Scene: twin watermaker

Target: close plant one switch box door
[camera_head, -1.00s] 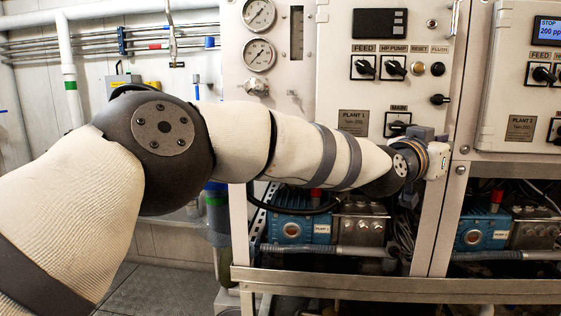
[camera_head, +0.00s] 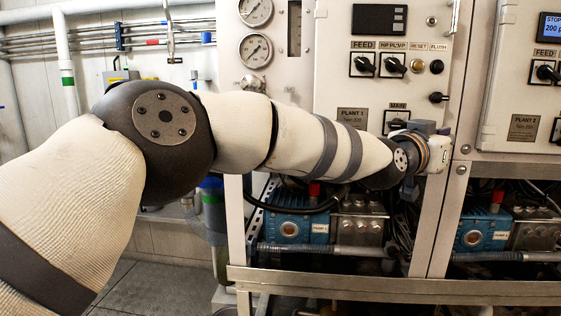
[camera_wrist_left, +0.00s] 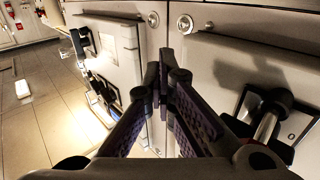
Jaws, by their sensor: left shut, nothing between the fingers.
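The plant one switch box door (camera_head: 335,70) is the light panel with a small black display, a row of switches and the PLANT 1 label. It looks flush or nearly flush with its box; I cannot tell whether it is fully shut. My left gripper (camera_head: 440,140) is at the door's lower right edge, beside the MAIN switch (camera_head: 397,120). In the left wrist view the gripper (camera_wrist_left: 163,75) is shut and empty, its fingertips close to the seam near the door (camera_wrist_left: 225,60). I cannot tell whether they touch it. My right gripper is out of view.
The plant two box (camera_head: 515,90) stands just right of the frame post. Blue pumps (camera_head: 290,229) sit below, behind a metal rail (camera_head: 390,284). Pressure gauges (camera_head: 256,50) are left of the door. Open floor (camera_head: 150,290) lies at lower left.

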